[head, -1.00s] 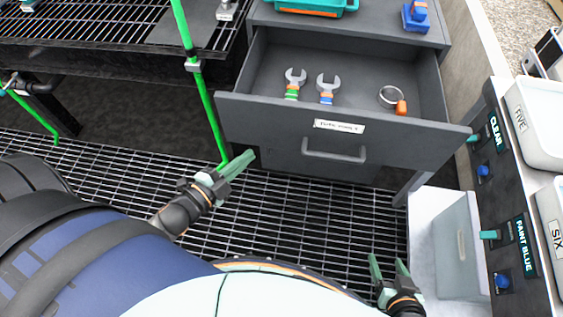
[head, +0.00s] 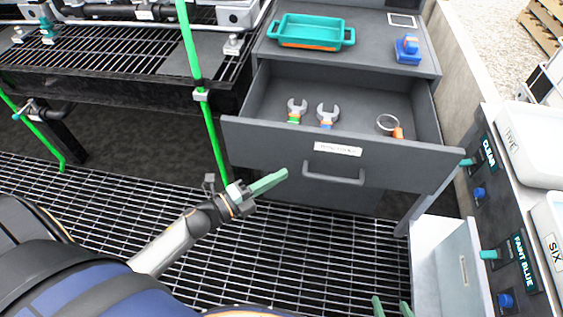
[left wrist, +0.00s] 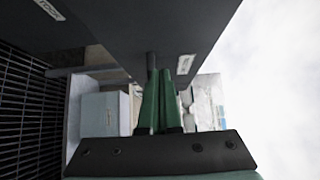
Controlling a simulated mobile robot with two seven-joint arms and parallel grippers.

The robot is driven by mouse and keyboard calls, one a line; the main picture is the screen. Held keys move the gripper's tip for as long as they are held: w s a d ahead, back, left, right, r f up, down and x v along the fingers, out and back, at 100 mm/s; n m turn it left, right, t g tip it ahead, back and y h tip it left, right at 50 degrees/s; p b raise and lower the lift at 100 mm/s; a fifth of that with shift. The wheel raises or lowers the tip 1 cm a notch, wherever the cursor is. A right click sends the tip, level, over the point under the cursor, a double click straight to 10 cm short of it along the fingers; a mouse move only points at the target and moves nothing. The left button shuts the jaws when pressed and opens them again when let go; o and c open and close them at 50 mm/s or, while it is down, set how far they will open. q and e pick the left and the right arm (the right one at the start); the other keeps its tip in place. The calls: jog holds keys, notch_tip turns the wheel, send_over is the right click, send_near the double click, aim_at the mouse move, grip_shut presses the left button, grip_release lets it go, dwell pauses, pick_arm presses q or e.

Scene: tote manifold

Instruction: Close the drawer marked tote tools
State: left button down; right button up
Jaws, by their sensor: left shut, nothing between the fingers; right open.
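The grey drawer (head: 245,136) stands pulled open in the cabinet. Its front has a white label (head: 338,150), too small to read surely, and a grey bar handle (head: 333,173). Inside lie two wrenches (head: 297,108) (head: 328,113) and a ring with an orange tag (head: 389,124). My left gripper (head: 285,173) is shut and empty, left of the handle in the head view, in front of the drawer face. Its green fingers (left wrist: 160,78) point at a dark panel with a label (left wrist: 186,64) in the left wrist view. My right gripper (head: 391,306) is open at the bottom edge, partly cut off.
A teal tray (head: 312,43) and a blue block (head: 408,57) sit on the cabinet top. A green pipe (head: 207,125) stands left of the drawer. A panel with buttons and white bins (head: 535,150) is at right. Grating floor (head: 320,245) lies in front.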

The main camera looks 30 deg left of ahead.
aim_at(295, 156)
pick_arm(q)
jog(key=w, duration=0.4)
jog(key=shift+w+a, duration=0.1)
jog(key=shift+a, duration=0.3)
jog(key=shift+w, duration=0.1)
